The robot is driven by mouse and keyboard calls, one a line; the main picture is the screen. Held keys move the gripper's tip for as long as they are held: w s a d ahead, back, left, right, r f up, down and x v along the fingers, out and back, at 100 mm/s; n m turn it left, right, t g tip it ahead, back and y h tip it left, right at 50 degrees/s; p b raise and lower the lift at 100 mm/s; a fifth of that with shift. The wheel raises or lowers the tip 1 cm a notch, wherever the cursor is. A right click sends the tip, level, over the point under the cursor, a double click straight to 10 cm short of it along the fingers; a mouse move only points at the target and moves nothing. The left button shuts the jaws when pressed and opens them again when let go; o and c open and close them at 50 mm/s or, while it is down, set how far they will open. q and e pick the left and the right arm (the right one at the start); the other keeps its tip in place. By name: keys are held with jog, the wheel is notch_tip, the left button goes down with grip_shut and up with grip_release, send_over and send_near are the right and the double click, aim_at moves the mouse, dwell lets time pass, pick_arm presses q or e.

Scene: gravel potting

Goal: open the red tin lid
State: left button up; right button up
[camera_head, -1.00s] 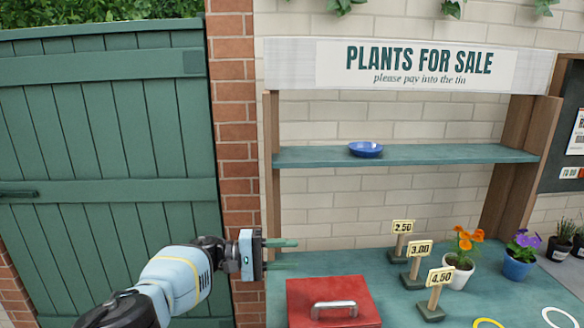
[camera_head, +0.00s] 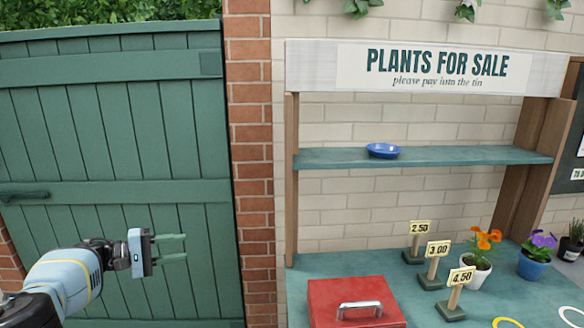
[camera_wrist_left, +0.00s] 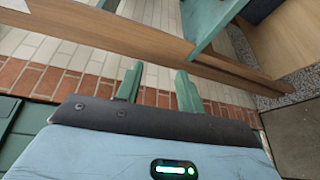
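The red tin (camera_head: 325,292) sits at the front left of the green stall table. Its lid is down, with a silver handle (camera_head: 360,306) on top. The tin's lower part is cut off by the bottom of the head view. My left gripper (camera_head: 183,247) is open and empty, in front of the green gate, left of the tin and clear of it. Its two green fingers stand apart in the left wrist view (camera_wrist_left: 157,85), with nothing between them. My right gripper is not in view.
Price signs (camera_head: 437,262) stand right of the tin. Potted orange (camera_head: 480,262) and purple flowers (camera_head: 535,255) are farther right. A shelf (camera_head: 460,159) with a blue dish (camera_head: 383,151) spans above the table (camera_head: 300,267). A wooden post (camera_head: 291,185) stands at its left end.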

pick_arm(q)
jog(key=s+a+n+t+y, duration=0.2)
jog(key=s+a+t+y, duration=0.1)
jog(key=a, duration=1.3)
jog(key=s+d+f+m+t+y, duration=0.15)
jog(key=s+d+f, duration=0.3)
jog(key=f, duration=0.45)
jog(key=s+d+f+m, duration=0.25)
jog(key=d+f, duration=0.35)
jog(key=f, duration=0.4)
jog(key=s+d+f+m+t, duration=0.1)
jog(key=s+d+f+m, duration=0.1)
jog(key=s+d+f, duration=0.55)
jog(key=s+f+m+y, duration=0.35)
jog(key=s+f, duration=0.35)
jog(key=s, duration=0.3)
jog(key=s+a+r+m+g+y, duration=0.1)
jog(key=s+a+m+g+y, duration=0.15)
jog(key=s, duration=0.55)
jog(key=s+a+r+m+g+y, duration=0.1)
jog(key=s+a+m+y, duration=0.2)
jog(key=s, duration=0.6)
jog(key=d+n, duration=0.4)
jog(key=d, duration=0.8)
jog(key=shift+s+d+f, duration=0.15)
jog(key=shift+s+f, duration=0.1)
jog(key=shift+f, duration=0.05)
